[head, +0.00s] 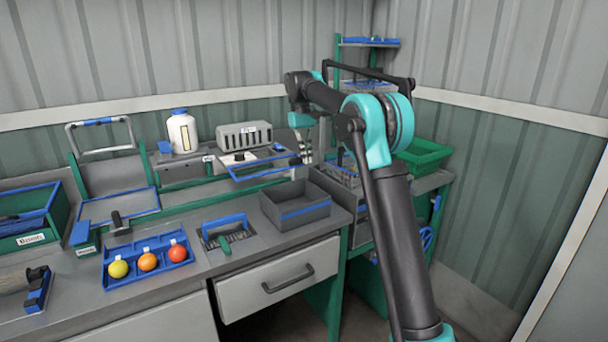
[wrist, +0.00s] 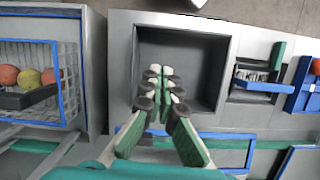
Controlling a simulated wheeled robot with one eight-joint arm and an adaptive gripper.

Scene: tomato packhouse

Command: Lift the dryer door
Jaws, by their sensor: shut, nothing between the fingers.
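The blue-edged flap (head: 262,167) in front of the grey slotted housing (head: 244,135) looks like the dryer door, though I cannot tell for sure. It lies roughly flat at the back of the bench. Part of its blue frame shows low in the wrist view (wrist: 225,136), beside my fingers. My gripper (head: 303,150) is shut and empty, pointing down near the flap's right end. In the wrist view my closed fingertips (wrist: 160,82) appear over the grey bin, with no visible contact on the flap.
The open grey bin (head: 295,212) stands in front of the flap. A white bottle (head: 181,132) stands behind. A wire basket with tomatoes (wrist: 62,60) is on the right side station.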

